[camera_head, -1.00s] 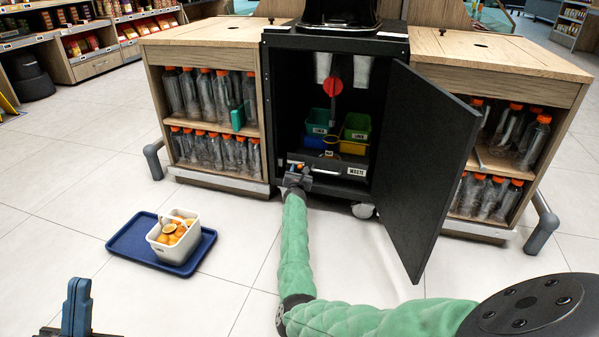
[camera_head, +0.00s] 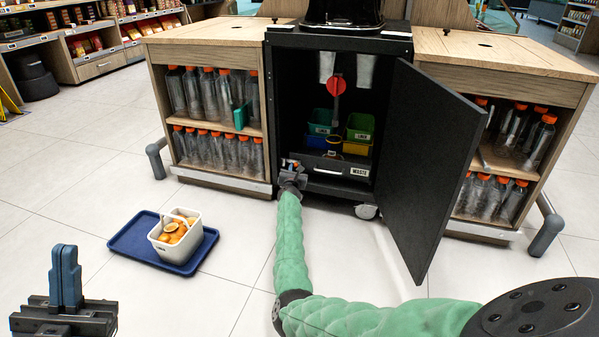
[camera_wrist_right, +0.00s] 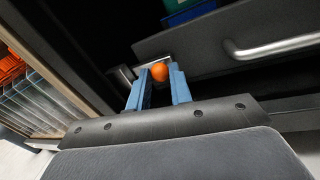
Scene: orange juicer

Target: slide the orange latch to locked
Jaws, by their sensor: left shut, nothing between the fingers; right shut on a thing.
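The orange latch (camera_wrist_right: 160,72) shows in the right wrist view as a round orange knob beside a small metal plate, at the left end of the waste drawer's front. My right gripper (camera_wrist_right: 158,88) has its blue fingers on either side of the knob and is shut on it. In the head view the right gripper (camera_head: 292,170) is at the lower left of the open cabinet, and the latch is too small there to make out well. My left gripper (camera_head: 66,277) is shut and empty, at the lower left, away from the cabinet.
The waste drawer (camera_head: 336,168) has a metal handle (camera_wrist_right: 275,45) and sits shut-looking below green and blue bins. The black cabinet door (camera_head: 425,160) stands open to the right. A blue tray (camera_head: 130,241) with a white bin (camera_head: 175,252) of oranges lies on the floor. Bottle shelves flank the cabinet.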

